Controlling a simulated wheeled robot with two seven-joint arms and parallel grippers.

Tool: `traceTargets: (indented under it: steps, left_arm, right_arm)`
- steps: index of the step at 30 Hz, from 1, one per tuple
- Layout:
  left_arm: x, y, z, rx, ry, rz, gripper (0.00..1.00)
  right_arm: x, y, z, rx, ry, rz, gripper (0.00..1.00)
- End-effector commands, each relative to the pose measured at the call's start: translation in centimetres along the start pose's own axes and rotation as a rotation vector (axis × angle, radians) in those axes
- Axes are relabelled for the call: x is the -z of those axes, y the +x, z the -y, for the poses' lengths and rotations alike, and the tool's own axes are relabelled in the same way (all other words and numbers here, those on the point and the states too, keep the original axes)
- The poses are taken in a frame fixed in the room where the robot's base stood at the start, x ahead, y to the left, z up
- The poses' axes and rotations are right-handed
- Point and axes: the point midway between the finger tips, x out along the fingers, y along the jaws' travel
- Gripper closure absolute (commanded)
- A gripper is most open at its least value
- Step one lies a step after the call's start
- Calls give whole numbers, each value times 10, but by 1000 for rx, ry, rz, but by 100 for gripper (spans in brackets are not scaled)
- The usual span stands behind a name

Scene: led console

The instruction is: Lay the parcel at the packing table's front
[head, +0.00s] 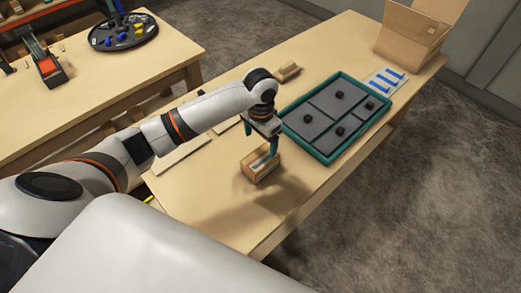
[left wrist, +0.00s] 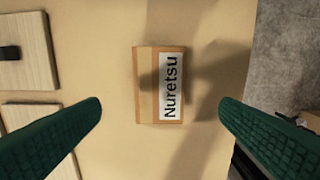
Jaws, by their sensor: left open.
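The parcel (head: 261,166) is a small brown cardboard box lying on the packing table (head: 235,228). In the left wrist view the parcel (left wrist: 147,86) carries a white label reading "Nuretsu" and lies between and ahead of the fingertips. My left gripper (head: 263,145) is directly above the parcel in the head view. Its two green fingers are spread wide and empty in the left wrist view (left wrist: 160,108), with clear gaps on both sides of the parcel. My right gripper is not in view.
A teal-rimmed tray (head: 333,160) with grey panels and black knobs stands right of the parcel. A card with blue strips (head: 386,81) and an open carton (head: 408,38) lie beyond. A small wooden block (head: 288,72) sits behind. The table's front is clear.

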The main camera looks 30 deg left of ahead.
Motion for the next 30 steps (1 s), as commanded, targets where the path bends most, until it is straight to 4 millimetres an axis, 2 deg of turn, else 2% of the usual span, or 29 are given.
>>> traceTargets:
  steps: [3,7,23,26,30]
  left_arm:
    - [-1,-16,0,1,-1,2,15]
    - [0,-24,0,0,-1,1,15]
    - [0,-26,0,1,-1,-1,15]
    - [0,-36,0,1,-1,0,15]
    - [0,-63,0,1,-1,0,15]
  right_arm:
    - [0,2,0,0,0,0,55]
    - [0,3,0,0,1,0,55]
    - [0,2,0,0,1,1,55]
    - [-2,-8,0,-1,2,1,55]
    - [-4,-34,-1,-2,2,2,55]
